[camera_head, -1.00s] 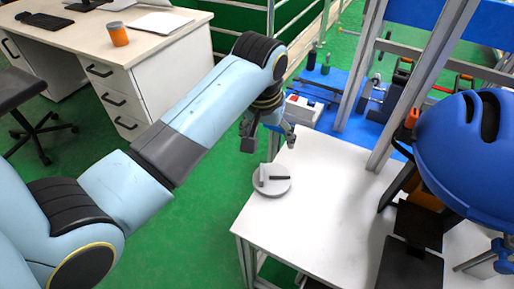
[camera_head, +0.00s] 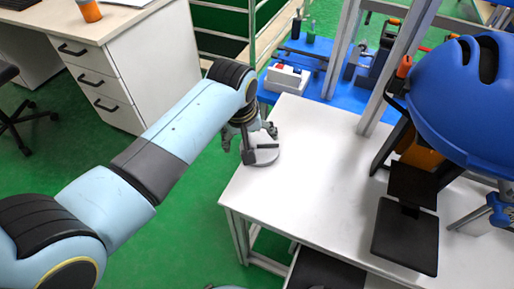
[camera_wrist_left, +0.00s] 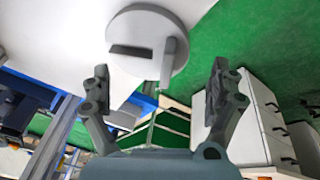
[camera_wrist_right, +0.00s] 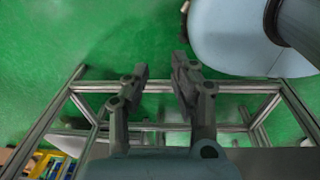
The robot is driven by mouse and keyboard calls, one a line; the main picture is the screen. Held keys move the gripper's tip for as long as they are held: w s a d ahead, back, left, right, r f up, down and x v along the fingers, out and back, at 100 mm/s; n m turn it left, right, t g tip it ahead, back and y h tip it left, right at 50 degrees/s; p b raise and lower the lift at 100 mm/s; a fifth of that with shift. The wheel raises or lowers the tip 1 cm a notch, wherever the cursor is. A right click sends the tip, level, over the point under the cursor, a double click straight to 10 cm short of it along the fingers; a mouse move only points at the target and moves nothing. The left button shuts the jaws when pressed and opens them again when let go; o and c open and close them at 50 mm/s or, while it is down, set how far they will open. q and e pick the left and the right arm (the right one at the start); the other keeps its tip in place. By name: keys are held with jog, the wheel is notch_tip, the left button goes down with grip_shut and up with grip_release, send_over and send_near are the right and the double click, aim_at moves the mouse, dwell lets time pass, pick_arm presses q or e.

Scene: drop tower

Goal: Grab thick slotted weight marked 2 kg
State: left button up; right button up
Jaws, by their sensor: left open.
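A grey round slotted weight (camera_head: 266,154) lies flat on the left edge of the white table (camera_head: 300,185). In the left wrist view the weight (camera_wrist_left: 125,30) shows a dark slot and a raised upright bar; no mark is readable. My left gripper (camera_head: 250,142) is open and empty, right by the weight, and partly hides it in the head view. In the left wrist view the fingers (camera_wrist_left: 161,72) stand wide apart, with the weight beyond and between them. My right gripper (camera_wrist_right: 161,68) is partly open and empty over the floor.
A blue helmet (camera_head: 455,100) and a black plate (camera_head: 405,236) are at the right. A grey metal frame and a small white box with buttons (camera_head: 287,78) stand at the back. A white drawer desk (camera_head: 110,80) is at the left. The table's middle is clear.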

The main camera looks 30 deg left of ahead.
aim_at(260, 145)
pick_arm(q)
jog(key=shift+x, duration=1.25)
grip_shut()
jog(key=shift+w+r, duration=0.1)
jog(key=shift+r, duration=0.05)
